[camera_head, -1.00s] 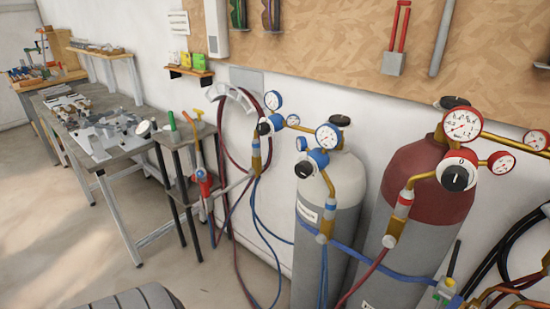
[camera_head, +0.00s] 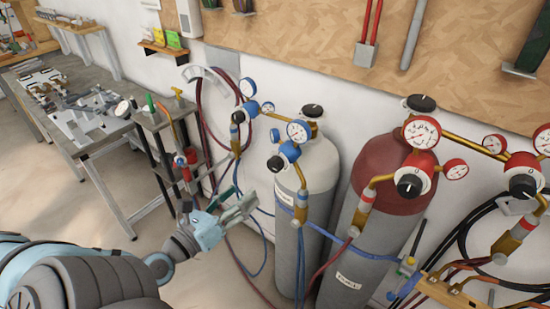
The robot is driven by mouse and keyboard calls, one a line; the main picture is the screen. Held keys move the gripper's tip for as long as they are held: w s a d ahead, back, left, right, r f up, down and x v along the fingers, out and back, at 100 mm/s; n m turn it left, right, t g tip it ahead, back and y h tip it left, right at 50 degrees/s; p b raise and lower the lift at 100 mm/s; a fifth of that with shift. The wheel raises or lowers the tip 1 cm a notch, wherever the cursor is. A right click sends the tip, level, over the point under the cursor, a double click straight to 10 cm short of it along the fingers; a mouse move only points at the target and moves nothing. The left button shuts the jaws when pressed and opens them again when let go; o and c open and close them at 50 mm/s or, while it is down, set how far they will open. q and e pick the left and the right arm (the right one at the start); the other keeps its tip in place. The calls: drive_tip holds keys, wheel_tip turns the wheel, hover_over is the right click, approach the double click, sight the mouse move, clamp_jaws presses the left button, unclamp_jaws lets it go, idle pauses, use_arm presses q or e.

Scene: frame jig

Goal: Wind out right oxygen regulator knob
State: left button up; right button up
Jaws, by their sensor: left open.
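The right oxygen regulator (camera_head: 288,151) is blue, with white gauges, and sits in front of the white-topped cylinder (camera_head: 318,165). Its black knob (camera_head: 276,163) faces forward and left and shows clear of any gripper. A second blue regulator (camera_head: 248,112) with its own black knob (camera_head: 238,117) is farther left. My left gripper (camera_head: 246,203) is open and empty, below and left of the right oxygen knob and apart from it. My right gripper is not seen.
Red regulators (camera_head: 421,159) stand at the dark red cylinder (camera_head: 388,175) and farther right. Blue hoses (camera_head: 338,237) and dark red hoses (camera_head: 205,120) hang around the cylinders. A small stand (camera_head: 158,120) and a workbench (camera_head: 75,135) are at left.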

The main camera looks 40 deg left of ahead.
use_arm(q)
drive_tip(key=b, duration=0.2)
approach(272, 168)
drive_tip(key=w, duration=0.4)
drive_tip(key=shift+w+a, duration=0.2)
drive_tip(key=shift+w, duration=0.1)
drive_tip(key=w+p, duration=0.2)
drive_tip(key=w, duration=0.3)
drive_tip(key=shift+r+p, duration=0.3)
drive_tip(key=shift+p, duration=0.1)
drive_tip(key=shift+w+d+f, duration=0.15)
drive_tip(key=shift+w, duration=0.3)
drive_tip(key=shift+s+f, duration=0.1)
drive_tip(key=shift+c, duration=1)
drive_tip(key=c, duration=1)
